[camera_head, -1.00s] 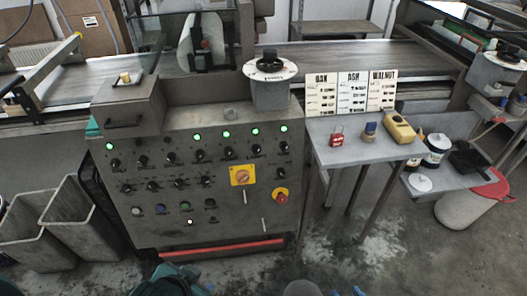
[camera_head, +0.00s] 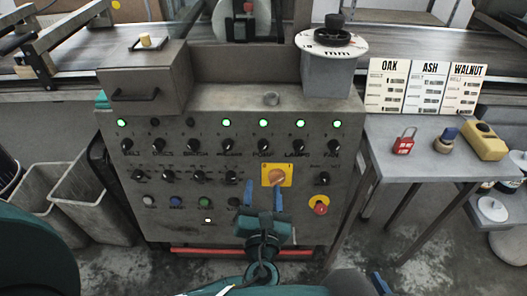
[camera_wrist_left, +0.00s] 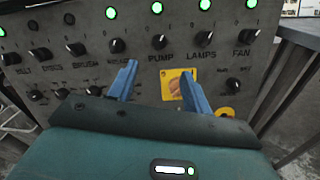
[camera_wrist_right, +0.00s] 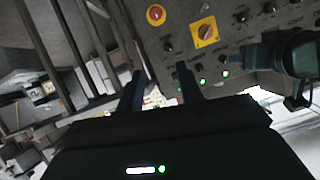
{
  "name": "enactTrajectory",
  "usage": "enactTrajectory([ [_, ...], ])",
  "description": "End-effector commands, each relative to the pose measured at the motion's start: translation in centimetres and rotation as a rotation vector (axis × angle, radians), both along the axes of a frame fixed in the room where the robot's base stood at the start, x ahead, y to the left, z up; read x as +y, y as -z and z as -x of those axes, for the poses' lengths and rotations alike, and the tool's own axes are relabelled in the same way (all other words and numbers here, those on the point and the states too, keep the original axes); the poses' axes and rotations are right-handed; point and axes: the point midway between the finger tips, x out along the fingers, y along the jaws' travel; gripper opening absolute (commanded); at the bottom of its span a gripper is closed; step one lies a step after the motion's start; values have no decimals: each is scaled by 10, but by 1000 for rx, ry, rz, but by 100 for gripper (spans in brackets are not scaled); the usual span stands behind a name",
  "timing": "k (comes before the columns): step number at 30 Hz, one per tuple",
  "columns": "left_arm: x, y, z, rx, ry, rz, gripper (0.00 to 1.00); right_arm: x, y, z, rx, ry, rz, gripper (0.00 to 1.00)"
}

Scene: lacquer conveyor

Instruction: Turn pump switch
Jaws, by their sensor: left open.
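The pump switch (camera_head: 264,144) is a black rotary knob above the PUMP label on the grey control panel. A lit green lamp is above it. It also shows in the left wrist view (camera_wrist_left: 158,42), beyond the gap between my left fingers. My left gripper (camera_head: 262,195) is open and empty, its blue fingers pointing up at the panel below the knob, apart from it. In the left wrist view the left gripper (camera_wrist_left: 158,70) straddles the line under the label. My right gripper (camera_wrist_right: 160,70) is open and empty, low and tilted near the panel.
Neighbouring knobs crowd the panel, with LAMPS (camera_head: 298,146) and FAN (camera_head: 332,146) to the right. A yellow-plated orange switch (camera_head: 277,175) and a red emergency button (camera_head: 320,207) sit lower. A side table (camera_head: 410,168) at right holds a red padlock (camera_head: 404,141).

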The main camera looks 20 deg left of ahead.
Motion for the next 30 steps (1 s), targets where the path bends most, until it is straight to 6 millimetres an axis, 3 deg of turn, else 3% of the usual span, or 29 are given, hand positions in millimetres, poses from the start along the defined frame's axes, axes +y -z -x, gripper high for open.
enactTrajectory([
  [5, 4, 0, -13, -2, -1, -1, 49, 0, -1, 0, -4, 1, -4, 36],
  [21, 33, 1, -110, 0, -2, 2, 49, -2, 1, 0, -24, 6, 1, 36],
  [30, 37, 0, -126, 1, -1, 4, 49, -4, -3, 4, -29, 11, -1, 36],
])
